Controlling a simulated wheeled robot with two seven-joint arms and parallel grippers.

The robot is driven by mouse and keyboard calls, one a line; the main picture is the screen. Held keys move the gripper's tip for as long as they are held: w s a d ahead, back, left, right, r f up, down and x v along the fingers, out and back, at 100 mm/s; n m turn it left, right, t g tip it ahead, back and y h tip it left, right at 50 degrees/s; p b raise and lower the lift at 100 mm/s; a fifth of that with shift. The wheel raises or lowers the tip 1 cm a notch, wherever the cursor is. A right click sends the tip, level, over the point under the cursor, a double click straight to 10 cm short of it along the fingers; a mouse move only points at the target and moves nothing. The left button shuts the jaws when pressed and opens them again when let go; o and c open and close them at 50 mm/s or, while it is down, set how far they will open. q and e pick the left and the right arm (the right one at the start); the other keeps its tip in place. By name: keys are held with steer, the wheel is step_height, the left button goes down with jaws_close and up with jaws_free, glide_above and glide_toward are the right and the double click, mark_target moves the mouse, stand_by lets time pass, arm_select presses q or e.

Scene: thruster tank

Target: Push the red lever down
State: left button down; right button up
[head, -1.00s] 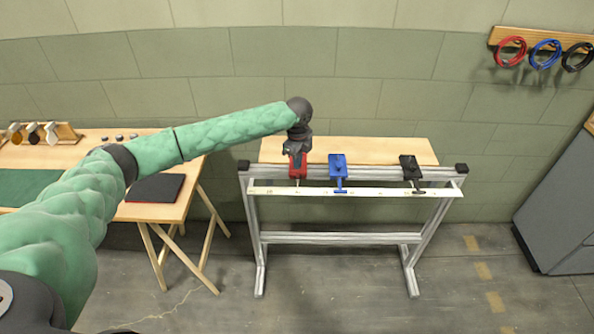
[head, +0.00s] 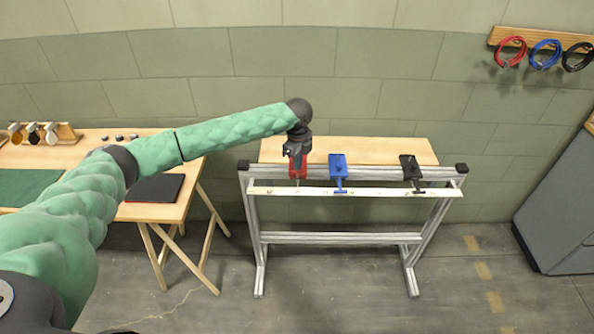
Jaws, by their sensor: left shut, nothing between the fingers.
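The red lever unit (head: 298,170) is on the left part of the metal frame (head: 340,238), above the white marked strip (head: 390,192). My left gripper (head: 297,157) is directly over it, pointing down, and hides its upper part. The left gripper is shut with nothing in it. It looks to be at or very near the red lever; I cannot tell whether they touch. A blue lever unit (head: 338,172) and a black lever unit (head: 412,172) stand to the right on the same frame. My right gripper is not in view.
A wooden board (head: 385,150) lies behind the levers. A wooden table (head: 105,150) with a dark pad stands at left. Red, blue and black cable coils (head: 545,53) hang on the wall at upper right. A grey cabinet (head: 565,210) stands at right. The floor in front is clear.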

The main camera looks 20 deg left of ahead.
arm_select(q)
steer(key=shift+f, duration=0.35)
stand_by(0.3)
